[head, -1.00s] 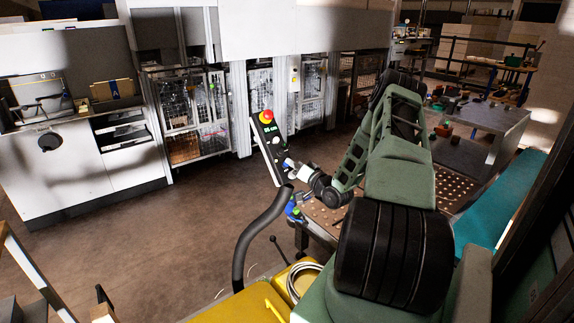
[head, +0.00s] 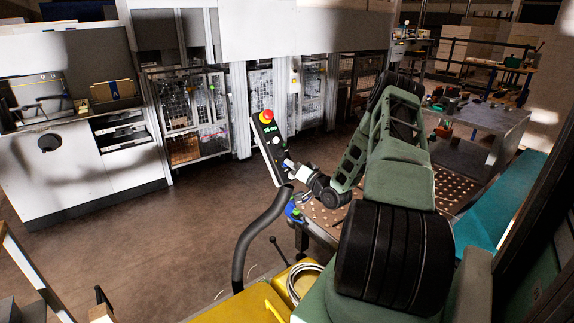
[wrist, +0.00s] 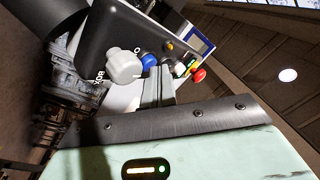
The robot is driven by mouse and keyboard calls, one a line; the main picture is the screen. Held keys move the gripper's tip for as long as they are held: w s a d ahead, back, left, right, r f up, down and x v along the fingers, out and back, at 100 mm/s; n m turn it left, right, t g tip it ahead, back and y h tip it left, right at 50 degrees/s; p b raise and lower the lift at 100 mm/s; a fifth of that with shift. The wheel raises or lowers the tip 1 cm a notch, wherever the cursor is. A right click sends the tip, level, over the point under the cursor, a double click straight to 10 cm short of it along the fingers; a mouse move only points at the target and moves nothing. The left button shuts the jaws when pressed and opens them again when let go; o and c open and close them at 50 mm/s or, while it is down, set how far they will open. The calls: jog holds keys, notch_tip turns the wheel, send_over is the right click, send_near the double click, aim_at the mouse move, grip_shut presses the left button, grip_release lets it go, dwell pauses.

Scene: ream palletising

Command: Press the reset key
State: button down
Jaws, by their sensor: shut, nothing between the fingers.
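A dark control panel (head: 266,140) leans upright on a pale post, with a red mushroom button at its top. I cannot read which key is marked reset. My gripper (wrist: 157,72) is shut and empty, its tips close by the blue key and partly in front of the panel. In the head view my gripper (head: 288,163) is at the panel's lower part. Contact cannot be told.
A perforated metal table (head: 322,216) lies under my arm. Caged machinery (head: 190,112) stands behind the panel and a white cabinet (head: 60,180) at the left. A yellow body (head: 225,308) with a black curved handle is in front. The brown floor at left is clear.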

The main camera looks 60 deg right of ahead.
jog(key=shift+s+a+r+p, duration=0.25)
jog(key=shift+s+r+p, duration=0.2)
jog(key=shift+s+r, duration=0.15)
jog(key=s+r+p, duration=0.1)
jog(key=s, duration=0.1)
jog(key=s+a+r+p, duration=0.1)
jog(key=r, duration=0.1)
jog(key=shift+s+a+p, duration=0.1)
jog(key=shift+s+p, duration=0.25)
jog(key=shift+p, duration=0.05)
dwell(0.9)
